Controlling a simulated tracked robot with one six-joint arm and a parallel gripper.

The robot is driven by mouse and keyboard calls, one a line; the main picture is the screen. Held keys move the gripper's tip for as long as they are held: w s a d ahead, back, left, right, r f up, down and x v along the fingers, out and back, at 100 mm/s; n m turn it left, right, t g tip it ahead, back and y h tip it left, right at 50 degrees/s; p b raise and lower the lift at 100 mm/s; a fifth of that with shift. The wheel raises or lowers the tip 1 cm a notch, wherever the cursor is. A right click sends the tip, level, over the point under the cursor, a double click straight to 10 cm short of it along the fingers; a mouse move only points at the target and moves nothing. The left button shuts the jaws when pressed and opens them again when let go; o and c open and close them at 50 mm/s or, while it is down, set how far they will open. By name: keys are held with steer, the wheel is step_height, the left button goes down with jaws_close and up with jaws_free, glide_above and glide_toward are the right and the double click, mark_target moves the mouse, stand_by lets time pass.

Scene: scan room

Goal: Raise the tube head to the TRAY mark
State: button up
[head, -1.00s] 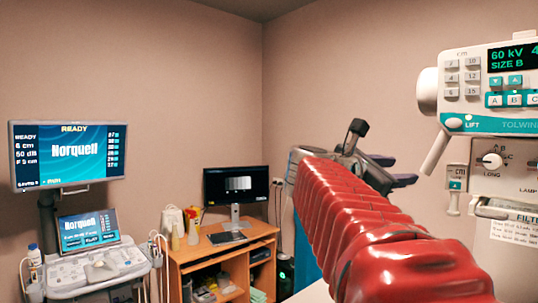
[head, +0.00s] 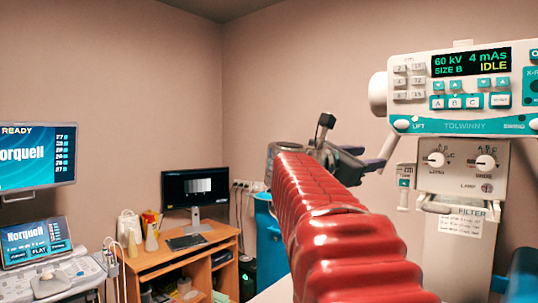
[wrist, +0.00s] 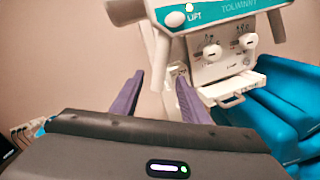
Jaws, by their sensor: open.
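The tube head (head: 465,90) stands at the right in the head view, with a teal and white panel reading 60 kV, 4 mAs, SIZE B and IDLE. Its label LIFT is at the panel's left end, with a pale handle (head: 389,146) below it. The wrist view shows the LIFT label and the pale handle (wrist: 161,45). A small cm scale (head: 404,186) hangs left of the tube's lower box. I cannot make out a TRAY mark.
Blue padded furniture (wrist: 285,105) lies at the right in the wrist view. A wooden desk (head: 170,262) with a monitor (head: 195,187) stands at the back left. An ultrasound cart (head: 50,275) is at the far left. Bare wall lies behind my arm.

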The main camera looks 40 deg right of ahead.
mark_target(382, 155)
steer(key=d, duration=0.9)
steer(key=shift+s+d, duration=0.2)
steer(key=shift+s, duration=0.1)
jaws_close()
stand_by(0.3)
